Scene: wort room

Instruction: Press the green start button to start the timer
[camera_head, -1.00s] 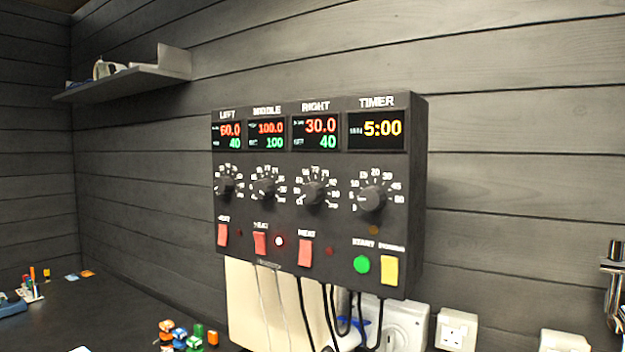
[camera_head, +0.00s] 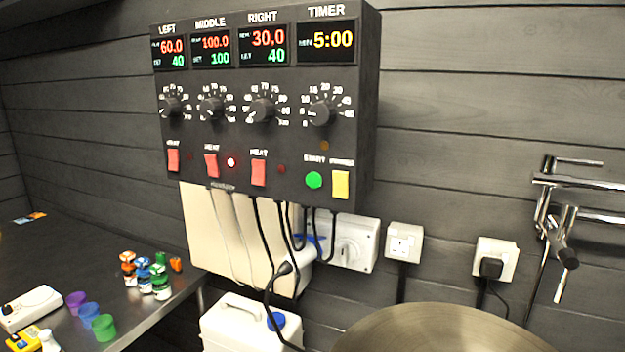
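The green start button (camera_head: 314,180) sits at the lower right of a black control box (camera_head: 232,140) on the wall, under the label START. A yellow switch (camera_head: 340,184) is just to its right. The timer display (camera_head: 326,40) at the box's top right reads 5:00 in yellow. A timer knob (camera_head: 322,112) is below it, with a dim amber lamp (camera_head: 325,146) between knob and button. Neither of my grippers shows in the head view, and nothing covers the button.
Cables hang below the box past a white panel (camera_head: 225,235) and sockets (camera_head: 404,243). A round metal lid (camera_head: 440,330) is at bottom right, near metal pipework (camera_head: 560,220). A dark bench (camera_head: 80,250) with small bottles (camera_head: 150,275) and colored cups (camera_head: 90,313) is at left.

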